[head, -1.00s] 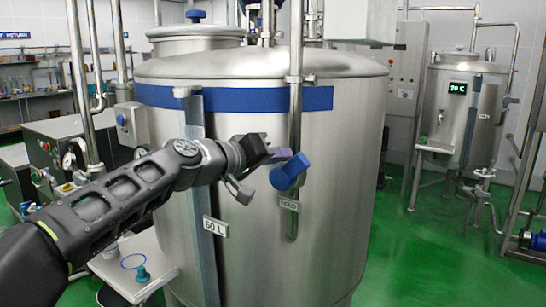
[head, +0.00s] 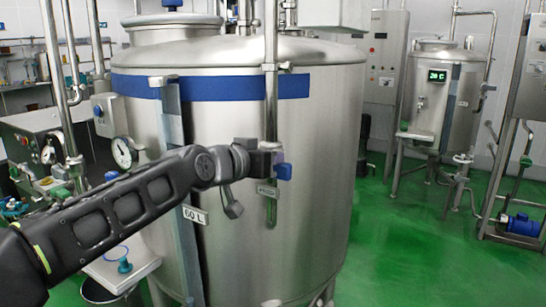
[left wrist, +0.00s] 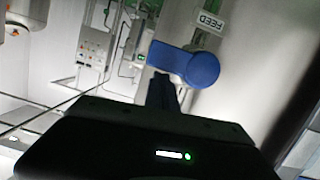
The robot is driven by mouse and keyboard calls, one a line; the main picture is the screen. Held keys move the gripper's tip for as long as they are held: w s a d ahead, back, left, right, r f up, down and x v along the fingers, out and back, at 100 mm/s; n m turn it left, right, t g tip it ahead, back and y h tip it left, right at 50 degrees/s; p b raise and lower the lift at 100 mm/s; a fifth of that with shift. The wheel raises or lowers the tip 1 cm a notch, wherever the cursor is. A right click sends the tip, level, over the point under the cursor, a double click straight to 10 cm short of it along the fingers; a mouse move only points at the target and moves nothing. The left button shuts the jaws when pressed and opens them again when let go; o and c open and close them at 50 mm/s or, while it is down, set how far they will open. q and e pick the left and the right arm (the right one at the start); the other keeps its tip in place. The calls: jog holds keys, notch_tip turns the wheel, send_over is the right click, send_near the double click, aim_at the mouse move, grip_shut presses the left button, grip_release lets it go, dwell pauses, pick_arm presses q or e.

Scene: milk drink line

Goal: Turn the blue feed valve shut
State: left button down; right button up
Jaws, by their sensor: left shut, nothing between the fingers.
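The blue feed valve handle (head: 284,172) is on the vertical pipe at the front of the large steel tank (head: 325,150). In the head view only a small blue part shows, just right of my left gripper (head: 272,160). In the left wrist view the blue handle (left wrist: 190,63) shows as a rounded lever, lying roughly sideways below the FEED label (left wrist: 209,22). My left gripper's dark fingers (left wrist: 163,88) are shut and empty. Their tips are right beside the lever's underside in that view; I cannot tell whether they touch. My right gripper is not in view.
A 60 L plate (head: 195,215) and a grey vertical strip are on the tank's front. A pressure gauge (head: 124,152) and a small white shelf (head: 120,265) are at left. Green floor (head: 410,230) is open at right, before a smaller tank (head: 450,95).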

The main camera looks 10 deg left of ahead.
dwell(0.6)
pick_arm(q)
jog(key=s+a+r, duration=0.3)
jog(key=s+r, duration=0.3)
jog(key=s, duration=0.3)
jog(key=shift+a+r, duration=0.15)
jog(key=shift+a, duration=0.15)
